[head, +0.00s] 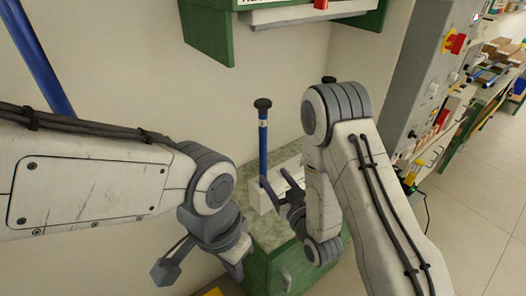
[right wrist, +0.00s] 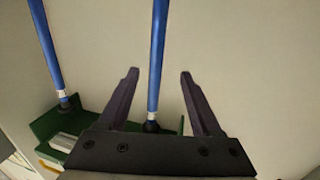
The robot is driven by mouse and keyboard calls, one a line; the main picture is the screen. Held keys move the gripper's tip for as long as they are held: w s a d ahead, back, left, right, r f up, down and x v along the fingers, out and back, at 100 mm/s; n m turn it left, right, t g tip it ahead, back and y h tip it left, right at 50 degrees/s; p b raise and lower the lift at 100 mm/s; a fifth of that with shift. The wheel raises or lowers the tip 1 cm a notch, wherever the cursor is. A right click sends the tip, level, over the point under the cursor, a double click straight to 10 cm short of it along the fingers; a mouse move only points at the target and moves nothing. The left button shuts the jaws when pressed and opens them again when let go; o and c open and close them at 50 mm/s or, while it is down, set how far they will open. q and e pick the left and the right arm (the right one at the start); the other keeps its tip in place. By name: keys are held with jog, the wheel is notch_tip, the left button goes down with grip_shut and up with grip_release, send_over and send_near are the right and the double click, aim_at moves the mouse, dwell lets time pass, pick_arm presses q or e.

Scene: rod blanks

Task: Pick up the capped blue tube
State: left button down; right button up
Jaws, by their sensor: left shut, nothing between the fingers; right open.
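The blue tube (head: 263,148) stands upright with a black cap on top, in a white block (head: 262,199) on the green cabinet. My right gripper (head: 281,193) is open at the tube's lower part. In the right wrist view the blue tube (right wrist: 156,60) runs between the two open fingers (right wrist: 157,75), with a gap visible on both sides. Its black cap (right wrist: 152,127) shows low in that view. My left gripper (head: 238,262) is shut and empty, low and left of the cabinet.
Another blue tube (head: 38,55) stands at the upper left; a blue tube (right wrist: 48,48) also shows left in the wrist view. A black knob (head: 329,79) shows behind my right arm. A green shelf (head: 208,30) hangs above. A grey panel (head: 432,70) stands at right.

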aim_at(265, 156)
jog(key=shift+t, duration=0.3)
jog(key=b+x, duration=0.4)
jog(key=b, duration=0.1)
jog(key=shift+w+d+r, duration=0.1)
jog(key=shift+w+r, duration=0.15)
jog(key=shift+r, duration=0.15)
jog(key=p+x, duration=0.2)
jog(key=x, duration=0.3)
jog(key=shift+r+p, duration=0.1)
jog(key=shift+p, duration=0.3)
jog(key=shift+w, duration=0.4)
grip_shut()
